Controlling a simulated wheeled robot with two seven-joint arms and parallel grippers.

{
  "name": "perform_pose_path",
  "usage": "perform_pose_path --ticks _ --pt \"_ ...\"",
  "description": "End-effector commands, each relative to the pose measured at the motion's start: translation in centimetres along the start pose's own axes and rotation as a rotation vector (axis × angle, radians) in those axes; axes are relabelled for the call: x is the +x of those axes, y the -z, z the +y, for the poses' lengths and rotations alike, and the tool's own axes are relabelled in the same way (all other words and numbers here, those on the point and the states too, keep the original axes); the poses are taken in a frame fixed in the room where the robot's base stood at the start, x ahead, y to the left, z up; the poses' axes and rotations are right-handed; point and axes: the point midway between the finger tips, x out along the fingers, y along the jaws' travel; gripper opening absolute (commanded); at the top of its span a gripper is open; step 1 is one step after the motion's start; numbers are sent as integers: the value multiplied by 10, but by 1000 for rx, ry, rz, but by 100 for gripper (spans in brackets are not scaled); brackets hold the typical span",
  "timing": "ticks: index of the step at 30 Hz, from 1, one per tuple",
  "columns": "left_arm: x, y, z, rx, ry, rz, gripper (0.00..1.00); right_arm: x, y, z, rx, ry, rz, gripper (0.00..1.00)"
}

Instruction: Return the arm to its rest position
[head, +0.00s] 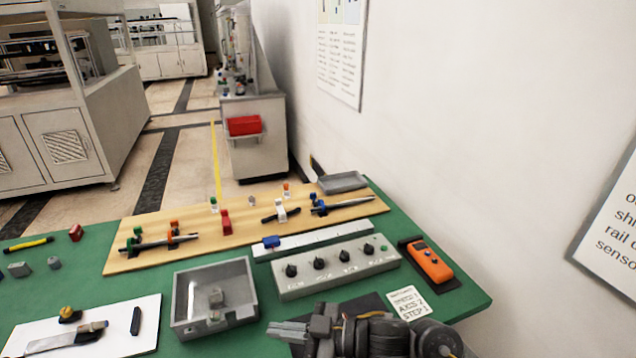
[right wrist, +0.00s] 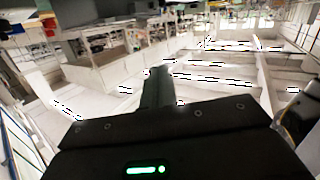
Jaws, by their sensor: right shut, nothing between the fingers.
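My right gripper (head: 283,331) is at the bottom middle of the head view, with its fingers pointing left. It is shut and empty, near the front edge of the green table (head: 460,300) and in front of the grey knob panel (head: 340,267). In the right wrist view its shut fingers (right wrist: 157,88) point out over the room's floor, with nothing between them. My right arm's dark links run to the right from the gripper. My left gripper is not in view.
A grey open box (head: 178,308) stands left of the gripper. A white board (head: 95,345) with tools lies further left. An orange handheld device (head: 430,262) and a step card (head: 408,303) lie to the right. A wooden board (head: 190,248) with fixtures is behind. A white wall (head: 450,120) borders the right.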

Motion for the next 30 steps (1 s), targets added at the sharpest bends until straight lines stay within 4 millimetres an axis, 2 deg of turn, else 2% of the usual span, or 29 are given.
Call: perform_pose_path --ticks 4,5,8,9,12,15,18,22,28,29,30 --pt "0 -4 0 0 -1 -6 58 -26 -27 18 67 -300 -67 0" --pt "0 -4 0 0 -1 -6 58 -37 -37 23 93 -375 -100 0" --pt "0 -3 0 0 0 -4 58 -89 -81 27 212 -616 -261 0" --pt "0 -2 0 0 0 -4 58 -114 -101 22 272 -698 -342 0" --pt "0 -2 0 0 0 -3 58 -170 -142 -2 411 -831 -529 0" --pt "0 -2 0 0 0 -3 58 -210 -169 -30 524 -896 -670 0" --pt "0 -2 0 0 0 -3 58 -241 -187 -58 621 -930 -782 0" --pt "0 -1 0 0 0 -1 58 -272 -202 -94 728 -947 -901 0" --pt "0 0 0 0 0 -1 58 -311 -213 -146 876 -950 -1051 0" --pt "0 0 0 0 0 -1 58 -314 -215 -152 893 -946 -1069 0" --pt "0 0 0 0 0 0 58 -309 -229 -146 888 -942 -1068 0"
